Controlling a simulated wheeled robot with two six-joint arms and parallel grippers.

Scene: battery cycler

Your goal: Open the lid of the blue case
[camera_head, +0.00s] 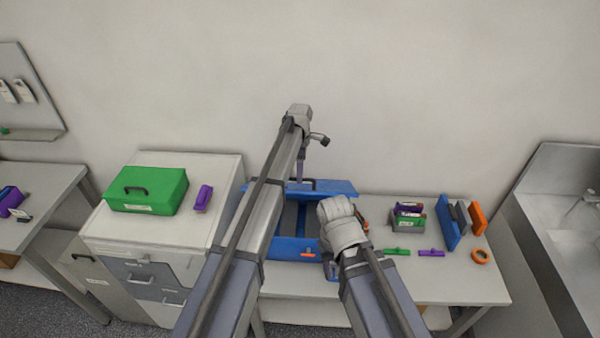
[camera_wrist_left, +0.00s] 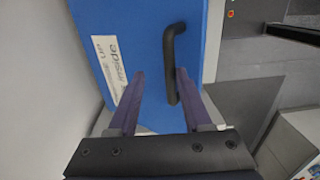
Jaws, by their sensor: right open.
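The blue case (camera_head: 290,247) stands on the table at the middle of the head view, with an orange latch on its front. Its lid (camera_head: 338,188) is raised at the back, and the grey inside shows below it. The left wrist view shows the lid's blue face (camera_wrist_left: 120,32) with a white label and a black handle (camera_wrist_left: 170,50). My left gripper (camera_wrist_left: 160,75) is open at the lid, its fingers apart; the handle is close to the right finger. My right gripper (camera_head: 330,268) is low at the case's front right, mostly hidden by its wrist.
A green case (camera_head: 150,190) and a purple object (camera_head: 203,198) are on the cabinet at left. Right of the blue case are a grey holder (camera_head: 408,222), small green and purple pieces, upright blue and orange panels, and an orange ring (camera_head: 480,257). A wall stands behind.

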